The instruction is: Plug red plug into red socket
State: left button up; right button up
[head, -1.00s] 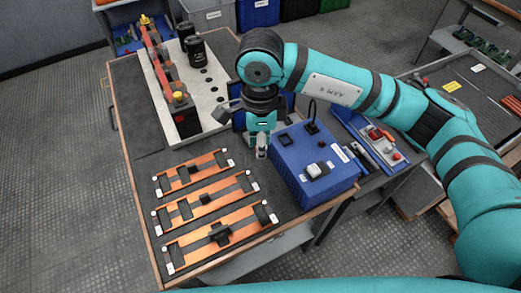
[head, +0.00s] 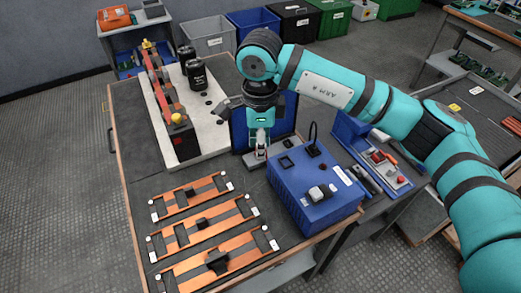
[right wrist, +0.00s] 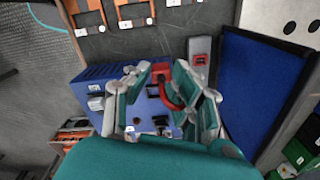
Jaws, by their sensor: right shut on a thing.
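My right gripper (right wrist: 162,82) is shut on the red plug (right wrist: 162,70), whose short red lead curves down between the fingers in the right wrist view. In the head view this gripper (head: 259,142) points down beside the blue box; the plug cannot be made out there. A grey block with a red-framed opening, the red socket (right wrist: 200,60), lies just right of the plug in the right wrist view. The grey block (head: 253,160) shows just below the gripper in the head view. Plug and socket look apart. My left gripper is not in view.
The blue box (head: 318,195) with dark sockets and a switch stands close to the gripper. Copper bars (head: 200,228) lie at the table's near left. A white board (head: 212,110) with black capacitors (head: 194,72) stands behind. A blue panel (right wrist: 258,90) is close by.

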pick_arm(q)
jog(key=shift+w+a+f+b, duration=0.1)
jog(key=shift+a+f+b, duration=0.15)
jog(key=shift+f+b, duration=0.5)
pick_arm(e)
jog(key=w, duration=0.9)
jog(key=shift+d, duration=0.3)
jog(key=shift+s, duration=0.1)
jog(key=shift+f+b, duration=1.5)
jog(key=shift+f, duration=1.45)
jog(key=shift+f+b, duration=0.35)
jog(key=shift+b, duration=0.1)
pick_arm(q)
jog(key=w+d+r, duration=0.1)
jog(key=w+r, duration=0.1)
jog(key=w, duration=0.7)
pick_arm(e)
jog(key=shift+f, duration=0.25)
